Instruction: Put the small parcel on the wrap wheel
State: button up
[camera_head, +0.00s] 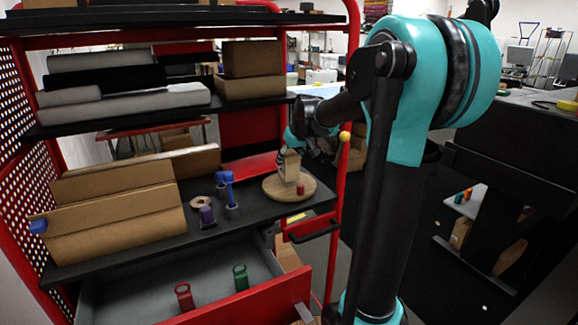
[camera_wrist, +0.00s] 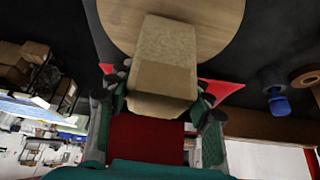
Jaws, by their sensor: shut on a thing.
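The small parcel (camera_head: 291,163) is a tan cardboard box, upright over the wrap wheel (camera_head: 272,187), a round wooden disc on the cart's black shelf. In the wrist view the parcel (camera_wrist: 165,62) sits between the two fingers of my gripper (camera_wrist: 160,88), which is shut on it. The wheel (camera_wrist: 118,22) shows behind the parcel in that view. In the head view my gripper (camera_head: 284,155) reaches in from the right and is partly hidden by my arm. I cannot tell whether the parcel's base touches the wheel.
A small red piece (camera_head: 300,188) stands at the wheel's front edge. An open drawer (camera_head: 130,296) is below; a shelf with rolls (camera_head: 125,102) is above.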

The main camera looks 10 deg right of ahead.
jog(key=shift+f, duration=0.95)
jog(key=o, duration=1.4)
jog(key=shift+f, duration=0.1)
jog(key=v, duration=1.2)
